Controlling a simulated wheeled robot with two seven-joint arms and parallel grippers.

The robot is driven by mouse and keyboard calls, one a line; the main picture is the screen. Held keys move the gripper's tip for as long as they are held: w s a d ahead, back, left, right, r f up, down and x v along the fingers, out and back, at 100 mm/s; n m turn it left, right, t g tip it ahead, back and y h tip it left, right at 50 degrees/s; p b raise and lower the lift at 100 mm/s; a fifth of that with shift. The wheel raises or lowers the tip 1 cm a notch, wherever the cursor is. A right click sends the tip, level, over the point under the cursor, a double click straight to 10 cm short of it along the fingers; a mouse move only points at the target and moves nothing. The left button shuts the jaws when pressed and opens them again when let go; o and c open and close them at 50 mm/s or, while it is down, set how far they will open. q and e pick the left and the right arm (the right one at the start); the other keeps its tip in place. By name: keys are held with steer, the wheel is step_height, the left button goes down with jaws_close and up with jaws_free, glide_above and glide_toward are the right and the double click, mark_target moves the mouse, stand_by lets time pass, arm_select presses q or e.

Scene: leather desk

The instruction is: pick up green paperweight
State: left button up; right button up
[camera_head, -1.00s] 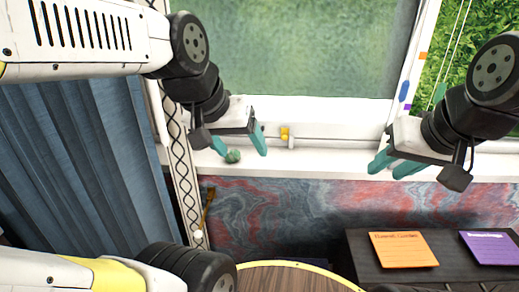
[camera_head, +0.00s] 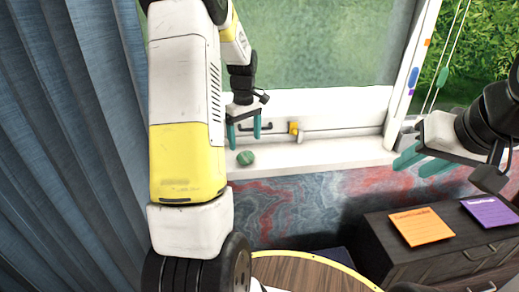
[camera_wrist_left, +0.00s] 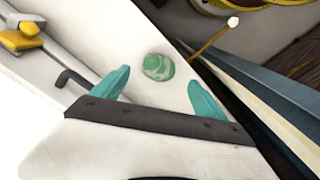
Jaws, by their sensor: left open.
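The green paperweight (camera_head: 245,158) is a small round marbled ball on the white window sill. It also shows in the left wrist view (camera_wrist_left: 158,67), just beyond and between my fingertips.
The window handle (camera_head: 294,129) is yellow and stands right of my left gripper. A blue curtain (camera_head: 70,150) hangs at the left. A dark cabinet (camera_head: 380,235) carries an orange note (camera_head: 421,227) and a purple note (camera_head: 489,212). The sill right of the paperweight is clear.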

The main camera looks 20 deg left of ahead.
mark_target(246, 152)
arm_select(q)
steer(key=f, duration=0.7)
steer(key=shift+w+a+f, duration=0.1)
steer(key=shift+w+f, duration=0.1)
steer(key=c, duration=1.6)
steer(key=shift+r, duration=0.15)
